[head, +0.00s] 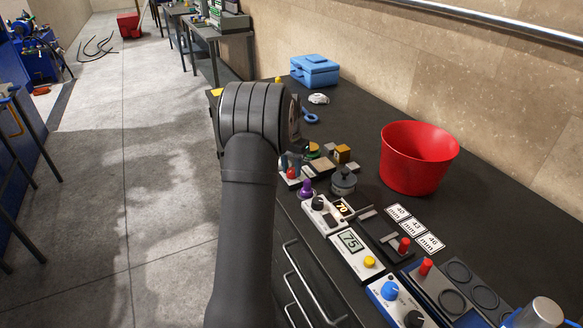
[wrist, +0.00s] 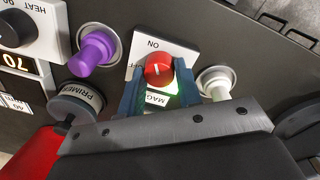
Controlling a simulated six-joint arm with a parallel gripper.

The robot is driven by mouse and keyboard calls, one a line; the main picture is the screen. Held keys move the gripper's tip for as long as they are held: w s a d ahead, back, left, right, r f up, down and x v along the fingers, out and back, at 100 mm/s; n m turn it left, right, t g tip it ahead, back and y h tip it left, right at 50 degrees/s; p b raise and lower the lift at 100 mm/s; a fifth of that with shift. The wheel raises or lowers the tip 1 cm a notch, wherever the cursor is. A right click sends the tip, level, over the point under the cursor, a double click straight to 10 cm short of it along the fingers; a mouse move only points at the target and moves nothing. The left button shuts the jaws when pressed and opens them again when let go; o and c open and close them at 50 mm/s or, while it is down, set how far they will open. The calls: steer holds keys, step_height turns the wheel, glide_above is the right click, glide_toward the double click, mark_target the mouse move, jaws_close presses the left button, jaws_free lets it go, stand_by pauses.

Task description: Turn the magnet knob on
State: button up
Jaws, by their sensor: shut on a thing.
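The magnet knob (wrist: 158,70) is a red round knob with a white pointer line, on a white plate (wrist: 180,50) marked ON and OFF. In the wrist view the pointer lies roughly along the line toward ON, and a green glow shows on the plate beside the partly covered MAG label. The blue fingers of my gripper (wrist: 158,78) stand on either side of the knob and are shut on it. In the head view the red knob (head: 292,173) shows small below my wrist, and my gripper (head: 291,160) is mostly hidden by my arm.
A purple knob (wrist: 95,48) and a grey PRIMER pot (wrist: 76,103) sit left of my gripper in the wrist view. A white knob (wrist: 216,82) stands close to the right finger. A red bucket (head: 415,165) stands farther right on the dark bench.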

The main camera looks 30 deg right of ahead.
mark_target(289, 169)
steer(key=shift+r, duration=0.1)
steer(key=o, duration=1)
steer(key=shift+c, duration=0.2)
step_height(289, 169, up, 17)
steer(key=shift+w+a+r, duration=0.2)
steer(key=shift+w+a, duration=0.05)
steer(key=shift+w, duration=0.2)
steer(key=shift+f, duration=0.1)
steer(key=f, duration=1.1)
steer(key=s+f, duration=0.1)
steer(key=f, duration=0.5)
steer(key=shift+d+f, duration=0.2)
steer(key=shift+d, duration=0.1)
steer(key=shift+r, duration=0.15)
